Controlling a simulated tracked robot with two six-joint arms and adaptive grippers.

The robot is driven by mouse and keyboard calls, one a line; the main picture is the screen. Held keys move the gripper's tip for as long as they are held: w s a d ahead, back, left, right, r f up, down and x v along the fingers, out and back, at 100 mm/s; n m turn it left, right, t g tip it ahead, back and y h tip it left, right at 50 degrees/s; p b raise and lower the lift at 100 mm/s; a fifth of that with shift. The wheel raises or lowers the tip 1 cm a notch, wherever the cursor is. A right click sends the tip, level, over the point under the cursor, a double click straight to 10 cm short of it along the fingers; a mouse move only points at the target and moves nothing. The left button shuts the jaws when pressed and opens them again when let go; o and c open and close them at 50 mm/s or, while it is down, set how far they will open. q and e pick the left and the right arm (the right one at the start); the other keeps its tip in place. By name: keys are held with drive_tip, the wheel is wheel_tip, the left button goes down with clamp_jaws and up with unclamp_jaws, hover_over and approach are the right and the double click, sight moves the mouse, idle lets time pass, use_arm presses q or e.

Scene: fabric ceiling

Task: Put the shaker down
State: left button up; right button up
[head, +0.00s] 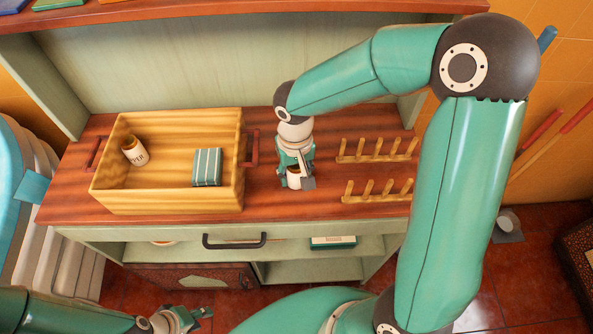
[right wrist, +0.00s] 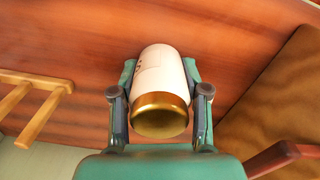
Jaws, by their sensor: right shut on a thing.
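A white shaker with a gold cap (right wrist: 160,90) sits between the two fingers of my right gripper (right wrist: 159,95), its gold end facing the wrist camera. In the head view this shaker (head: 294,179) is partly hidden by my right gripper (head: 295,172), which is shut on it and points down at the red-brown counter (head: 268,199). The shaker is close over or on the counter, between the crate and the pegged racks; I cannot tell whether it touches. My left gripper (head: 190,318) is low at the left, in front of the cabinet; its jaw state is unclear.
A yellow wooden crate (head: 170,203) left of my right gripper holds another labelled shaker (head: 134,150) and a green striped box (head: 207,167). Its red handle (head: 250,148) projects towards my gripper. Two pegged wooden racks (head: 378,150) (head: 378,191) stand on the right.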

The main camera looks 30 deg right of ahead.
drive_tip(key=o, duration=1.2)
